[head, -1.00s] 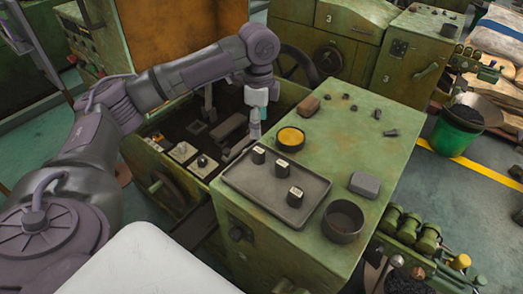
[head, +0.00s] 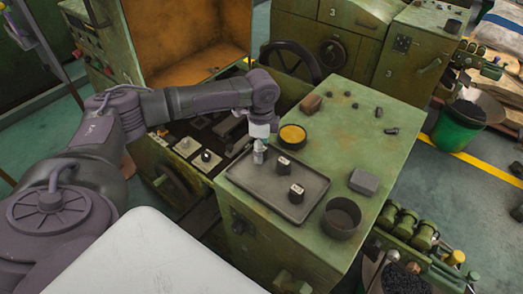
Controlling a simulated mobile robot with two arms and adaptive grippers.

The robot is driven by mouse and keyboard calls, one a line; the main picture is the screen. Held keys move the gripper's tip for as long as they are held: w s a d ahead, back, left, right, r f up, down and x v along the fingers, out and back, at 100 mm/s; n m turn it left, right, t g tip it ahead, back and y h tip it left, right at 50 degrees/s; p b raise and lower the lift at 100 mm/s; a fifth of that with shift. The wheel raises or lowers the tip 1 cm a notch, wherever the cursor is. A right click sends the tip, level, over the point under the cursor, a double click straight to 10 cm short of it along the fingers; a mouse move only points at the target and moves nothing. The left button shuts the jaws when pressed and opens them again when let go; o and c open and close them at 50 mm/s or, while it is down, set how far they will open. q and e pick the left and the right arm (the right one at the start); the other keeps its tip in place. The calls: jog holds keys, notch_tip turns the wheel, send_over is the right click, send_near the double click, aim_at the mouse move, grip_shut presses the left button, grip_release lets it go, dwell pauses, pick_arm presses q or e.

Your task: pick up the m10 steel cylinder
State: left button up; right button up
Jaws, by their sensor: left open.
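A dark tray (head: 245,187) lies on the green machine top. Two small dark cylinders with pale labelled tops stand upright on it: one near the tray's far edge (head: 284,165) and one nearer the middle (head: 297,194). The labels are too small to read, so I cannot tell which is the m10 steel cylinder. My left gripper (head: 259,157) is open and points down over the tray's far left part. It hides the spot where a third cylinder stood. My right gripper is not in view.
A yellow-filled round dish (head: 292,137) stands close right of my left gripper. A dark bowl (head: 341,218), a grey block (head: 365,182) and a brown block (head: 311,103) also sit on the machine top. The middle of the top is clear.

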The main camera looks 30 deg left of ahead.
pick_arm(q)
grip_shut()
jog(key=shift+r, duration=0.1)
dwell(0.3)
